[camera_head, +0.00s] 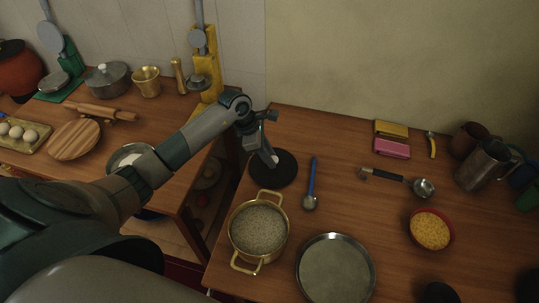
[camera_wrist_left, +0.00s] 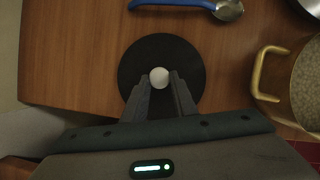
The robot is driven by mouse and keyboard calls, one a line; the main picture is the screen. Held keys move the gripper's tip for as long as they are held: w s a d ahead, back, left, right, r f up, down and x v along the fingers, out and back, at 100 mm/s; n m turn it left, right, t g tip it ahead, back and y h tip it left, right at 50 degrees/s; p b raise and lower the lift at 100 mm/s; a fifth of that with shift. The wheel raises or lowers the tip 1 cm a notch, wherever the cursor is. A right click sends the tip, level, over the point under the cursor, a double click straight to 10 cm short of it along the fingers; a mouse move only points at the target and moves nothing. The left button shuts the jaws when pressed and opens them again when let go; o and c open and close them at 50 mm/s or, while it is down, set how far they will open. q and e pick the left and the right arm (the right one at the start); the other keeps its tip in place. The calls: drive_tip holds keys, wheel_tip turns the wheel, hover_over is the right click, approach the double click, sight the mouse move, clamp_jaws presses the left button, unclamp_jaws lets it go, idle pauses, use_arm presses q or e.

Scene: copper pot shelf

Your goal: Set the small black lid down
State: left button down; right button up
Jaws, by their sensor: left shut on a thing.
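The small black lid (camera_head: 272,172) is a dark round disc with a pale knob. In the head view it is at the back left of the right-hand wooden table, beyond the brass pot. My left gripper (camera_head: 272,158) is above it, shut on its knob. The left wrist view shows the lid (camera_wrist_left: 133,72) flat below the fingers, with the white knob between the two fingertips (camera_wrist_left: 160,80). I cannot tell whether the lid touches the table or hangs just above it. My right gripper is not in view.
A brass two-handled pot (camera_head: 258,230) stands close in front of the lid. A blue-handled spoon (camera_head: 312,184) lies to its right. A round metal pan (camera_head: 335,270) is at the front. The table (camera_head: 335,140) is bare behind the spoon. A gap separates the two tables.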

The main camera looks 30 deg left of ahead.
use_arm(q)
drive_tip(key=shift+f, duration=0.1)
drive_tip(key=shift+f, duration=0.1)
drive_tip(key=c, duration=1.4)
unclamp_jaws()
drive_tip(key=shift+c, duration=0.2)
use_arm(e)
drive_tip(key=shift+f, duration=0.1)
use_arm(q)
drive_tip(key=shift+r, duration=0.2)
drive_tip(key=shift+a+r, duration=0.25)
drive_tip(key=shift+r, duration=0.2)
drive_tip(key=b+v, duration=0.3)
drive_tip(key=v, duration=0.8)
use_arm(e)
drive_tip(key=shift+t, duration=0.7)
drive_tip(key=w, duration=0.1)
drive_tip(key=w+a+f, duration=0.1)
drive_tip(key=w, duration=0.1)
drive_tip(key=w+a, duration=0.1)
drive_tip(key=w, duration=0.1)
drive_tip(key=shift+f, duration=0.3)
